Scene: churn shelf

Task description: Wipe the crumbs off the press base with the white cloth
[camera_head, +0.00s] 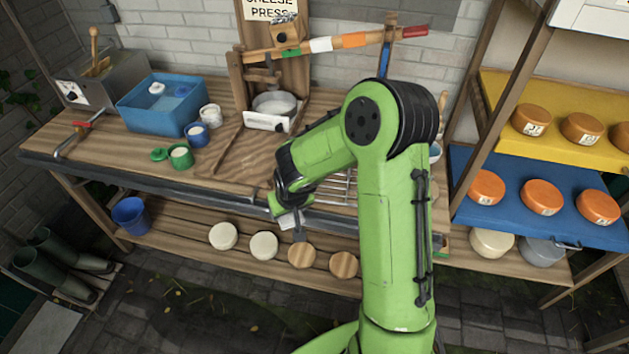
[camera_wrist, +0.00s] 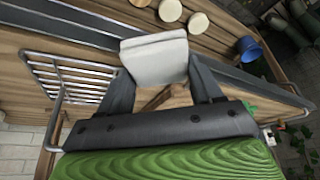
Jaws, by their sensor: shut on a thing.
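My gripper (camera_head: 294,225) is shut on a folded white cloth (camera_wrist: 155,57), held at the front edge of the wooden bench. In the wrist view the cloth sits between the two dark fingers of the gripper (camera_wrist: 160,76). In the head view only a small pale piece of the cloth (camera_head: 289,218) shows. The cheese press (camera_head: 275,55) stands at the back of the bench, with a round metal mould (camera_head: 274,104) on it. A brown wooden board (camera_head: 232,152) lies in front of the press, partly hidden by my arm. I cannot make out crumbs.
A blue basin (camera_head: 160,118), white and blue pots and a green pot (camera_head: 181,157) stand left of the board. A wire rack (camera_wrist: 75,78) lies beside the cloth in the wrist view. Cheeses fill the right shelves (camera_head: 545,170). Several round items lie on the lower shelf.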

